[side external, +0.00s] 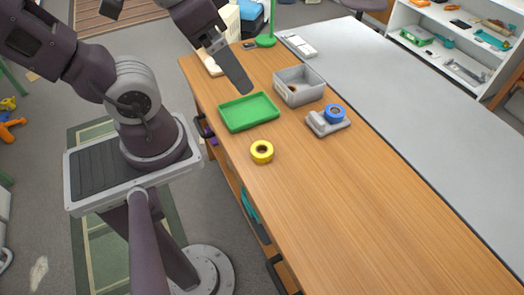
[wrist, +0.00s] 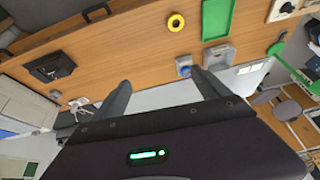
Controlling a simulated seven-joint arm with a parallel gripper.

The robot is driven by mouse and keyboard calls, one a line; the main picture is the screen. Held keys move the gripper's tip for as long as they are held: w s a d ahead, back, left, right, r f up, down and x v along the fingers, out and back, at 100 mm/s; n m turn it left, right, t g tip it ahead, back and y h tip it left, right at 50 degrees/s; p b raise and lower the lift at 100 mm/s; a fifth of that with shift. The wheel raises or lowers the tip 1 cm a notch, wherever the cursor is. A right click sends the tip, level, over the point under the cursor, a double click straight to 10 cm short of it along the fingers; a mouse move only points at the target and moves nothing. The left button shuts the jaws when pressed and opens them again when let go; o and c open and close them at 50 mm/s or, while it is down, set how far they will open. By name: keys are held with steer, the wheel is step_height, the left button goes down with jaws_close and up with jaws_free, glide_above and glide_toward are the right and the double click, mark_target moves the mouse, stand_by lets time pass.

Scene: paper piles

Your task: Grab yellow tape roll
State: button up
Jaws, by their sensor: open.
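The yellow tape roll (side external: 262,160) lies flat on the wooden table near its left edge, just in front of the green tray. It also shows at the top of the wrist view (wrist: 176,27), beyond my fingertips. My gripper (side external: 237,74) is raised above the table, over the area behind the green tray, apart from the roll. The roll is fully visible in both views.
The green tray (side external: 249,112) lies close to the roll. A grey bin (side external: 301,97) and a grey dispenser (side external: 321,127) with a blue roll (side external: 336,111) stand to the right. A green stand (side external: 266,41) is at the back. The table's front is clear.

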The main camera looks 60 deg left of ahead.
mark_target(262, 146)
steer(key=w+f+m+y, duration=0.2)
steer(key=f+m, duration=0.5)
steer(key=f, duration=0.4)
steer(key=w+a+f+m+y, duration=0.1)
steer(key=w+f+m+y, duration=0.2)
steer(key=f, duration=0.9)
steer(key=w+a+f+m+y, duration=0.1)
steer(key=w+f+m+y, duration=0.2)
steer(key=f+m, duration=0.9)
steer(key=shift+w+y, duration=0.2)
steer(key=shift+y, duration=1.4)
steer(key=x, duration=0.6)
steer(key=shift+s+a, duration=0.15)
steer(key=shift+a, duration=0.25)
steer(key=shift+a+f, duration=0.1)
steer(key=shift+a, duration=0.15)
steer(key=c, duration=1.4)
